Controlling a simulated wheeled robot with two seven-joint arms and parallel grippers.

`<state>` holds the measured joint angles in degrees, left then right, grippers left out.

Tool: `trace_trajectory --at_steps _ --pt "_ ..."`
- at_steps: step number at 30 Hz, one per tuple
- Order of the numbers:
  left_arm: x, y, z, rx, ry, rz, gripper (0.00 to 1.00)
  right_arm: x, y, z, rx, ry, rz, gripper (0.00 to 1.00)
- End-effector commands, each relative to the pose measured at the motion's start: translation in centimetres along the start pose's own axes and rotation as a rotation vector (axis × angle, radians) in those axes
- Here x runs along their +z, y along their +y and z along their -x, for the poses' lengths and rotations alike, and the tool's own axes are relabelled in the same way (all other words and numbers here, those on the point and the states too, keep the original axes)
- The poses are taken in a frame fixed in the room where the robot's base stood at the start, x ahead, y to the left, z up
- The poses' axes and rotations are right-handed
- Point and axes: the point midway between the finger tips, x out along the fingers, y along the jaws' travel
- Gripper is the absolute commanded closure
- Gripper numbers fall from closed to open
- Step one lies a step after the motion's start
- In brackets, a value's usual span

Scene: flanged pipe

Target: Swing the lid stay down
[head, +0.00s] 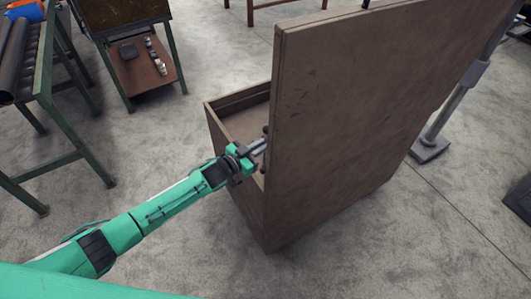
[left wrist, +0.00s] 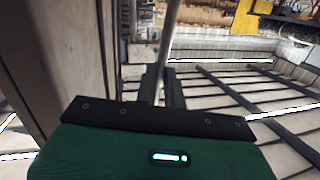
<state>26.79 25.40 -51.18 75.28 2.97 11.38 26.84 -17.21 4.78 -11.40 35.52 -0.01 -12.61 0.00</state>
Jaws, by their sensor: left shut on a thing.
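The brown lid (head: 370,100) of a wooden chest (head: 235,170) stands raised and hides much of the chest's inside. My left gripper (head: 260,146) is at the lid's left edge, over the chest's opening. In the left wrist view, its dark fingers (left wrist: 161,86) are shut on the lid stay (left wrist: 171,35), a thin grey rod running up out of the picture. The lid also shows at the left of that view (left wrist: 55,50). In the head view the stay is mostly hidden by the gripper and the lid. My right gripper is not in view.
A green-framed rack (head: 45,95) with dark pipes stands at the left. A bench with a lower shelf (head: 145,72) stands behind it. A grey post on a foot (head: 430,150) stands right of the lid. Concrete floor is clear left of the chest.

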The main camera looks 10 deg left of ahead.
Motion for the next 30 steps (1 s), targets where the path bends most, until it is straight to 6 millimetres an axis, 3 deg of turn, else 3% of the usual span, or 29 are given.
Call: trace_trajectory --at_steps 3,12,30 --pt "-0.1 -1.9 -0.4 0.005 -0.017 0.079 1.00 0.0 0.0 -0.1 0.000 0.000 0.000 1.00" --pt "0.5 -5.1 -1.0 0.019 -0.051 0.256 1.00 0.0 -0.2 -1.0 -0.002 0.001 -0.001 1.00" --pt "0.9 -6.3 -1.3 0.027 -0.068 0.342 1.00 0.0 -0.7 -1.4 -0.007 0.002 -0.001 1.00"
